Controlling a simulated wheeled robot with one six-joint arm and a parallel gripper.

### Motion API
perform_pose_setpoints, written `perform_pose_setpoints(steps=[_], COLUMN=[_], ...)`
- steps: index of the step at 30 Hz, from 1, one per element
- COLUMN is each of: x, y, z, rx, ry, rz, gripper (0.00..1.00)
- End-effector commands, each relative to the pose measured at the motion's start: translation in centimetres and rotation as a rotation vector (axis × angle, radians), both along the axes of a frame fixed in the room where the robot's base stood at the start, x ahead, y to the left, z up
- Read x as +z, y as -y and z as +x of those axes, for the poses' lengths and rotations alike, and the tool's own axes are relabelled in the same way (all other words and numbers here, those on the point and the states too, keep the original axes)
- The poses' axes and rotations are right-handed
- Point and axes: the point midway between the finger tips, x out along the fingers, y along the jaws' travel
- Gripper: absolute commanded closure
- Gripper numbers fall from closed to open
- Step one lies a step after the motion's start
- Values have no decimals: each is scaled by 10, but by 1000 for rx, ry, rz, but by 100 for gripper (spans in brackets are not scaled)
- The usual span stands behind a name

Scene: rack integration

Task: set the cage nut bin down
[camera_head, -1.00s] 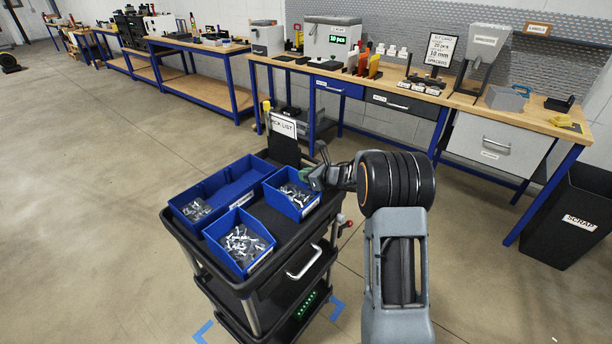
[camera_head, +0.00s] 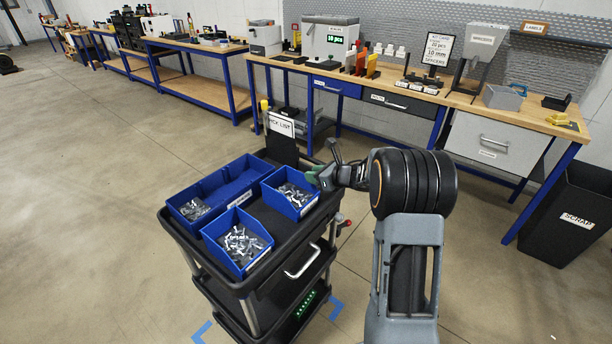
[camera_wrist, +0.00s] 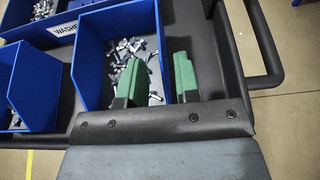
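A small blue bin (camera_head: 283,204) of small metal parts sits at the right of the black cart's top (camera_head: 262,212); its label is not readable. In the wrist view the same bin (camera_wrist: 90,62) sits upright with loose metal pieces inside. My gripper (camera_head: 314,180) is at its right side. In the wrist view my gripper's green fingers (camera_wrist: 160,68) straddle the bin's right wall, one inside and one outside. A gap shows between the inner finger and the wall, so the fingers look open. I cannot tell whether the outer finger touches the wall.
Another blue bin of metal parts (camera_head: 232,262) stands at the cart's front. A wider blue bin (camera_head: 208,172) is at the left; a washer label (camera_wrist: 62,28) shows in the wrist view. A pick list sign (camera_head: 281,125) stands behind. A workbench (camera_head: 400,90) lies beyond.

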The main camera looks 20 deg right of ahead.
Motion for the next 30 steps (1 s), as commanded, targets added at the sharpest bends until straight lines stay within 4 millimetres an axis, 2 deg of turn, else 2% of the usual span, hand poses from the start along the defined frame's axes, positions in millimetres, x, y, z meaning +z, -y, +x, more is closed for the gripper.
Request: perform_pose_setpoints(steps=[6,14,17,19,22,25,29,30], x=[15,27,39,53,78,95,92,87], y=[23,37,38,39,41,44,38,33], z=[-31,-51,-50,-47,-50,-72,-124,-143], rx=[-3,-11,-103,-250,-565,-934,-1385,-1512], ry=[1,-3,-29,-67,-150,-255,-406,-451], rz=[0,6,56,147,392,761,1298,1455], gripper=[70,70,70,70,70,70,70,70])
